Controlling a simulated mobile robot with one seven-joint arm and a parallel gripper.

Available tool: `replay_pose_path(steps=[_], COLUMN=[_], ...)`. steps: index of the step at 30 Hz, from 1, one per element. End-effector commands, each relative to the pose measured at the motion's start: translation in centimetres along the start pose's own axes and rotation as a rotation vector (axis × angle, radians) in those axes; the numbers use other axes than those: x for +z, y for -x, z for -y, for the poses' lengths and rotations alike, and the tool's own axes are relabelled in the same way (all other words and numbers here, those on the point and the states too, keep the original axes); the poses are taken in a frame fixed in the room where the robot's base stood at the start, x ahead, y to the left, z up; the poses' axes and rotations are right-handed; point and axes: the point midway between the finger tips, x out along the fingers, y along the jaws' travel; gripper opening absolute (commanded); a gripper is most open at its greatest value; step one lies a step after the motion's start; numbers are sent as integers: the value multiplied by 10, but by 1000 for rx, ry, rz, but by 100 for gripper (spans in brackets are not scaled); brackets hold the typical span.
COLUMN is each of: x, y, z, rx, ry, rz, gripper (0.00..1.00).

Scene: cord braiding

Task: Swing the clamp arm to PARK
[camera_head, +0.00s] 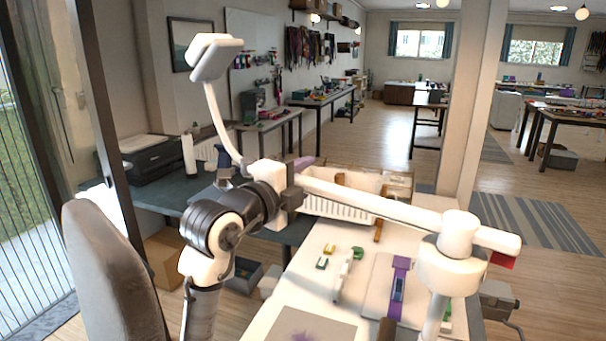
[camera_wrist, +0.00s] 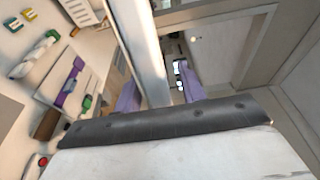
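The clamp arm (camera_head: 360,200) is a long white bar on a white upright post (camera_head: 452,268) at the front right of the work table. The bar points left and slightly back in the head view. My gripper (camera_head: 290,178) is at its left end. In the wrist view the bar (camera_wrist: 148,45) runs between my two purple fingers (camera_wrist: 158,84). It lies close to the left finger, and a narrow gap shows before the right finger. I see no readable PARK mark.
A white worktop (camera_head: 318,285) holds a board with a purple strap (camera_head: 399,285), small coloured clips and a purple-marked mat. A white basket (camera_head: 345,190) stands behind. A chair (camera_head: 105,270) is at the left and a pillar (camera_head: 470,110) at the right.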

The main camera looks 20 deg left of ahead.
Motion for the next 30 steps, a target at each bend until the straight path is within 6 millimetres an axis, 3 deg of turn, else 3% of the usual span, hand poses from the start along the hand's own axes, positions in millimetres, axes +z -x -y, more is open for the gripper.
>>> replay_pose_path(steps=[5,14,30], x=[0,0,3], y=[0,0,6], z=[0,0,-1], rx=[0,0,-1], ry=[0,0,1], rz=[0,0,12], gripper=[37,0,0])
